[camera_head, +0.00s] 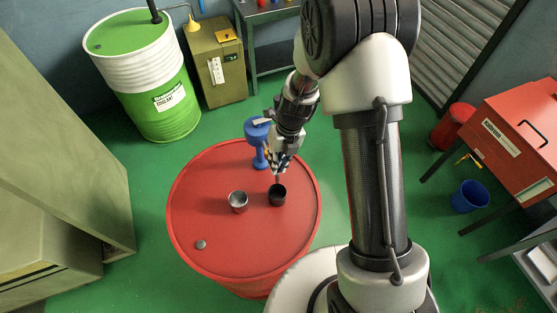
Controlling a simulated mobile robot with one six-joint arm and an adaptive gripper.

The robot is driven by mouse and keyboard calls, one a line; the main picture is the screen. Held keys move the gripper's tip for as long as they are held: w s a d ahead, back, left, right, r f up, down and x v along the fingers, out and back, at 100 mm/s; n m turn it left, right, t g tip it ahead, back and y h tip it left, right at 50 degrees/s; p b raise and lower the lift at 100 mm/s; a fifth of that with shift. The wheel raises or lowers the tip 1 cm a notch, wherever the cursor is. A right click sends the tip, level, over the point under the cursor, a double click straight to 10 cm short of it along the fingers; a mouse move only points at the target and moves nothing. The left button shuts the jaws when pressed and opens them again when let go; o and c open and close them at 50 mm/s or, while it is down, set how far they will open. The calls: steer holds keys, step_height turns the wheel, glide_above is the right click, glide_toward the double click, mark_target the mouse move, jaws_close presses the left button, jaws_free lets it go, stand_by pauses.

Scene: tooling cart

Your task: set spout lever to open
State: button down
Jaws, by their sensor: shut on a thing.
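A blue stand-like fixture (258,141) with a wide top and narrow stem stands at the far edge of the red drum (222,258). My gripper (277,171) is just right of the stem, pointing down over the drum top. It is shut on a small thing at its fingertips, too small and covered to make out. I cannot make out a spout lever clearly, nor its position. A dark cup (277,197) stands upright just below the fingertips. A silver-grey metal cup (238,203) stands to its left.
A small grey cap (200,245) sits near the drum's front left. A green and white coolant drum (165,95) and an olive cabinet (218,62) stand behind. A red cart (515,140) and blue bucket (468,196) are at right.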

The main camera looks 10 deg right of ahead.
steer(key=c, duration=1.6)
jaws_free()
step_height(320, 180, up, 12)
steer(key=d, duration=0.2)
steer(key=shift+w+d, duration=0.15)
steer(key=shift+w, duration=0.15)
steer(key=shift+f, duration=0.1)
